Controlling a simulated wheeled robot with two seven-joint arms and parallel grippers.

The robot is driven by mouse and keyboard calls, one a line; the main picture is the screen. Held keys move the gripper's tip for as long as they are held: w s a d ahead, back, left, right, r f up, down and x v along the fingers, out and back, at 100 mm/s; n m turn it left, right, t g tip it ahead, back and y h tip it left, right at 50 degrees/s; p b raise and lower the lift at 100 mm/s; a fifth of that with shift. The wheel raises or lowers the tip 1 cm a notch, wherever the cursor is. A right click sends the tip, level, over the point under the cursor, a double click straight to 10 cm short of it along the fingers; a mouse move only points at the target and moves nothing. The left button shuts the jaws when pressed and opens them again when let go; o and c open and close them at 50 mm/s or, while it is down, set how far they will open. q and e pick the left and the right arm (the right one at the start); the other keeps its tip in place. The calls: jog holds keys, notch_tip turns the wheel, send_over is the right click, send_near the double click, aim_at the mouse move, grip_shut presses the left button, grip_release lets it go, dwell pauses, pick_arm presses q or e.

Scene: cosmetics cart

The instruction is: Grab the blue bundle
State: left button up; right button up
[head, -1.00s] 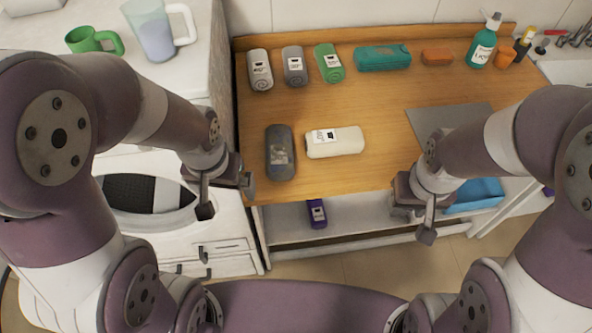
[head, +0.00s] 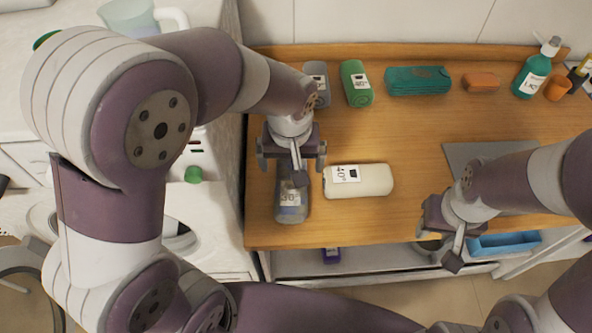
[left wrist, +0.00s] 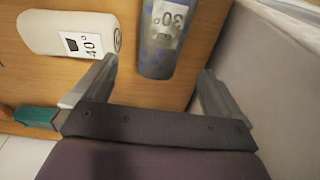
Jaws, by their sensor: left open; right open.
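A grey-blue rolled bundle (head: 291,206) with a 30° label lies on the wooden top near its front left part. It is the bluest roll that I see. My left gripper (head: 291,160) is open above its far end and hides part of it. In the left wrist view the bundle (left wrist: 164,42) lies ahead, between the lines of the two spread fingers (left wrist: 156,72), with nothing held. Whether the fingers reach down beside it I cannot tell. My right gripper (head: 440,240) is open and empty over the front edge at the right.
A cream roll (head: 375,181) with a 40° label lies close right of the bundle. A grey roll (head: 318,84), a green roll (head: 356,83) and a teal pack (head: 417,80) line the back. A blue tray (head: 505,244) and a purple item (head: 332,255) are on the lower shelf.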

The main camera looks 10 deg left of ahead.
aim_at(291, 182)
pick_arm(q)
jog(key=f, duration=1.1)
jog(key=shift+w+a, duration=0.2)
jog(key=shift+w, duration=0.15)
jog(key=c, duration=1.1)
jog(key=shift+o, duration=0.2)
jog(key=shift+r, duration=0.15)
